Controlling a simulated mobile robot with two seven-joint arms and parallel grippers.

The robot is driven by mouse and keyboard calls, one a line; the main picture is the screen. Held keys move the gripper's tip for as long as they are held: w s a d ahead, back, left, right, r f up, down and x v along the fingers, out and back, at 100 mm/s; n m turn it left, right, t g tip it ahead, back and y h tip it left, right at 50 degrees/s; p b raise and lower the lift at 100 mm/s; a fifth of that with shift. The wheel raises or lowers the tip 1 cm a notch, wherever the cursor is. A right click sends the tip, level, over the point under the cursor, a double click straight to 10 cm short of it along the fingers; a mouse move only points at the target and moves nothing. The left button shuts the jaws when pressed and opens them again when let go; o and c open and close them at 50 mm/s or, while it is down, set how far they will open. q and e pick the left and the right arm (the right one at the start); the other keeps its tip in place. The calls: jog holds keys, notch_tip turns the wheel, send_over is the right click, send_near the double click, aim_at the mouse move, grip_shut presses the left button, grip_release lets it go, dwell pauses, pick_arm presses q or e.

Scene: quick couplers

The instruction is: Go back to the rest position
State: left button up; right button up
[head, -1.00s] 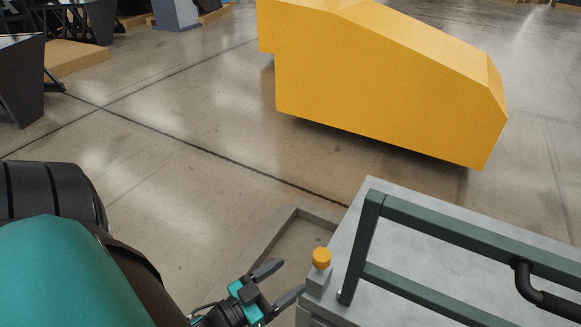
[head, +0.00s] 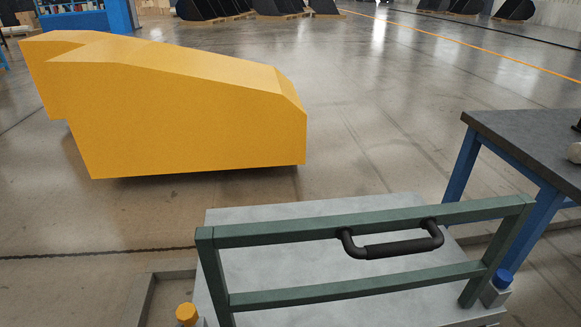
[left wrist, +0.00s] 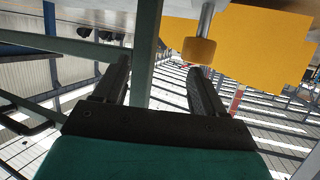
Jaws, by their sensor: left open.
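In the left wrist view my left gripper (left wrist: 160,90) is open, with a clear gap between its two dark fingers. Nothing is held between them. A yellow knob (left wrist: 199,50) on a grey stem shows just beyond the fingers, apart from them. In the head view a yellow knob (head: 187,313) sits at the lower left corner of a grey bench with a green frame (head: 330,232). A blue knob (head: 503,279) sits at its right corner. Neither gripper shows in the head view now.
A black handle (head: 395,247) is fixed to the green frame. A large yellow block-shaped machine (head: 200,115) stands on the floor behind. A dark-topped table with blue legs (head: 530,145) stands at the right. Open floor lies between them.

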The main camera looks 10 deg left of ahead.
pick_arm(q)
jog(key=s+d+r+m+g+h, duration=0.1)
jog(key=s+d+g+h, duration=0.15)
jog(key=d, duration=0.45)
notch_tip(320, 180, up, 9)
jog(key=s+a+y+p, duration=0.1)
jog(key=a+p, duration=0.2)
jog(key=p, duration=1)
jog(key=shift+g+y, duration=0.35)
jog(key=shift+g, duration=0.1)
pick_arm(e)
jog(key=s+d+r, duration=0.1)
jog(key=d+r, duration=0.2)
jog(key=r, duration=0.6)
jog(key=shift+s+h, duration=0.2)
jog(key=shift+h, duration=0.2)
pick_arm(q)
jog(key=shift+s, duration=0.1)
jog(key=shift+r, duration=0.1)
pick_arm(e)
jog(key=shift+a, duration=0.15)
